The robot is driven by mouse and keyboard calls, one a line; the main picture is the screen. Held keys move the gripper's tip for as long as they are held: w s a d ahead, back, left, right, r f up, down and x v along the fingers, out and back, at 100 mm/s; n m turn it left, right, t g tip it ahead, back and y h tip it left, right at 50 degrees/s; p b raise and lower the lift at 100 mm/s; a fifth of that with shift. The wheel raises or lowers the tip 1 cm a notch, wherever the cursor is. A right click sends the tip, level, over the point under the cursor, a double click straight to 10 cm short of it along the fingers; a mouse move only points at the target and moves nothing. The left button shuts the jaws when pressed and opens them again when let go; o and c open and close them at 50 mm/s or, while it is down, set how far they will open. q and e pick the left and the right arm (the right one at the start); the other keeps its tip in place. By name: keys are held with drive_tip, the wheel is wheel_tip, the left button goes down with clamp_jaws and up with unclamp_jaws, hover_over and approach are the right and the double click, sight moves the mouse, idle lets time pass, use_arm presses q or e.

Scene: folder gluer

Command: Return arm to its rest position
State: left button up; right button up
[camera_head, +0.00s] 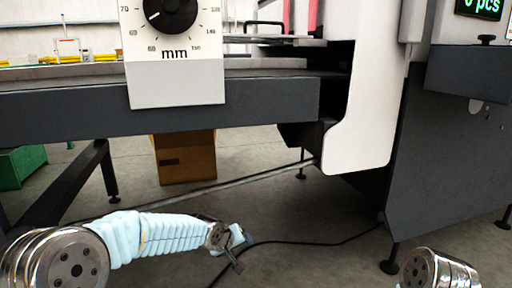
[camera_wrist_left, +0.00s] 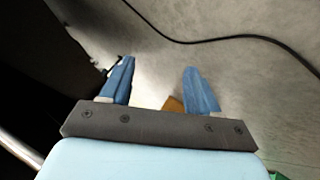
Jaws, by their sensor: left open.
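My left arm comes in from the lower left of the head view in a pale blue sleeve. Its gripper (camera_head: 242,240) is low over the floor in front of the machine, clear of it. At the lower right of the head view only a metal joint of my right arm shows; the right gripper is out of the frame.
The machine's dark frame (camera_head: 240,103) and a white panel with a black mm dial (camera_head: 171,12) stand ahead. A white housing (camera_head: 365,100) is right of centre. A cardboard box (camera_head: 185,158) and green bin (camera_head: 22,165) sit below. A black cable (camera_head: 310,243) crosses the floor.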

use_arm(q)
drive_tip(key=s+a+f+m+g, duration=0.1)
drive_tip(key=s+a+f+g, duration=0.2)
drive_tip(key=s+f, duration=0.9)
drive_tip(key=s+a+f+g, duration=0.25)
drive_tip(key=s+f, duration=0.65)
drive_tip(key=f, duration=0.6)
drive_tip(key=s+a+f+g, duration=0.15)
drive_tip(key=s+f, duration=0.25)
drive_tip(key=s, duration=0.9)
wheel_tip(320, 180, up, 16)
drive_tip(key=p, duration=1.6)
drive_tip(key=shift+w+d+m+p, duration=0.25)
drive_tip(key=shift+w+m+p, duration=0.1)
drive_tip(key=shift+w, duration=0.1)
